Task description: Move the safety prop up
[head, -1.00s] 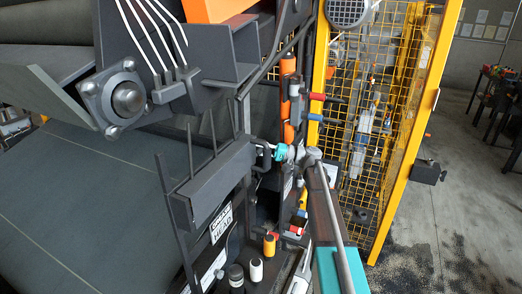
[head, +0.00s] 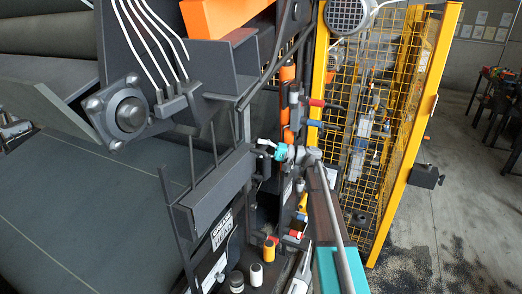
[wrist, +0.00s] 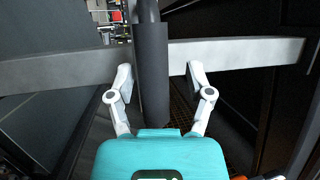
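A dark round upright grip (wrist: 152,70), which may belong to the safety prop, stands in the middle of the wrist view, in front of a grey metal bar (wrist: 85,65). My gripper (wrist: 160,73) is open, with one pale finger on each side of the grip and a gap showing on both sides. In the head view my gripper (head: 270,150) is at the dark upright part (head: 262,162) beside the machine frame. Which part is the safety prop is not clear, and its lower end is hidden.
A dark box-like bracket (head: 210,190) with upright rods is just left of my gripper. An orange cylinder (head: 288,105) and red and blue handles (head: 317,102) are behind it. A yellow mesh guard (head: 385,130) stands to the right, with open floor (head: 470,200) beyond.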

